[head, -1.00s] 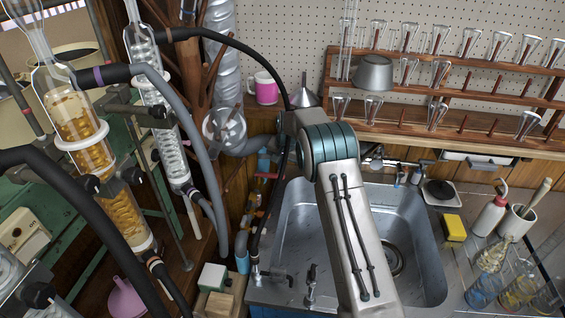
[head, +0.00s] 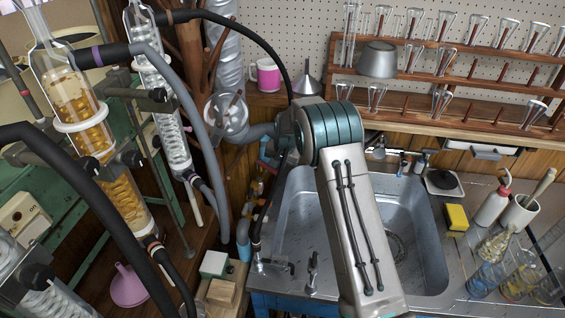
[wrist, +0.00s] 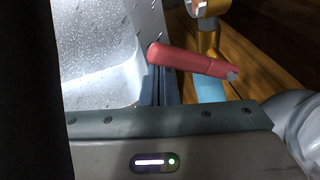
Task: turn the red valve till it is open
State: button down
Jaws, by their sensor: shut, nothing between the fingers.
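The red valve's handle (wrist: 195,61) is a red bar in the wrist view, lying nearly level and tilting down to the right. It sits in front of a brass pipe fitting (wrist: 209,40) with a light blue pipe section (wrist: 210,88) below. My gripper (wrist: 159,75) shows its narrow grey-blue fingers closed together, with nothing between them. The fingertips are right at the handle's left end, just below it in the picture. I cannot tell whether they touch it. In the head view my arm hides the gripper, and I cannot make out the handle clearly.
The steel sink (head: 430,270) lies right of the pipework, with small taps (head: 312,270) at its front left. Glass columns (head: 80,110) and black hoses crowd the left. A wooden glassware rack (head: 460,95) stands behind. A pink mug (head: 265,77) is on the ledge.

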jog(key=shift+s+a+f+b, duration=0.1)
jog(key=shift+s+a+b, duration=0.1)
jog(key=shift+s+a, duration=0.25)
jog(key=shift+s+a+b, duration=0.15)
jog(key=shift+s+a, duration=0.05)
jog(key=shift+s, duration=0.3)
jog(key=shift+s+a+b, duration=0.15)
jog(key=shift+s+a, duration=0.25)
jog(key=shift+a, duration=0.25)
jog(key=shift+s+a+b, duration=0.2)
jog(key=shift+s+a, duration=0.15)
jog(key=shift+a, duration=0.35)
jog(key=shift+s+a+b, duration=0.15)
jog(key=shift+s+a, duration=0.25)
jog(key=shift+a, duration=0.25)
jog(key=shift+s+a, duration=0.1)
jog(key=shift+a, duration=0.5)
jog(key=shift+d+r+p, duration=0.2)
jog(key=shift+r+p, duration=0.15)
jog(key=shift+r, duration=0.45)
jog(key=shift+d+r+p, duration=0.2)
jog(key=shift+r+p, duration=0.15)
jog(key=shift+r, duration=0.4)
jog(key=shift+d+r+p, duration=0.2)
jog(key=shift+r+p, duration=0.15)
jog(key=shift+r, duration=0.45)
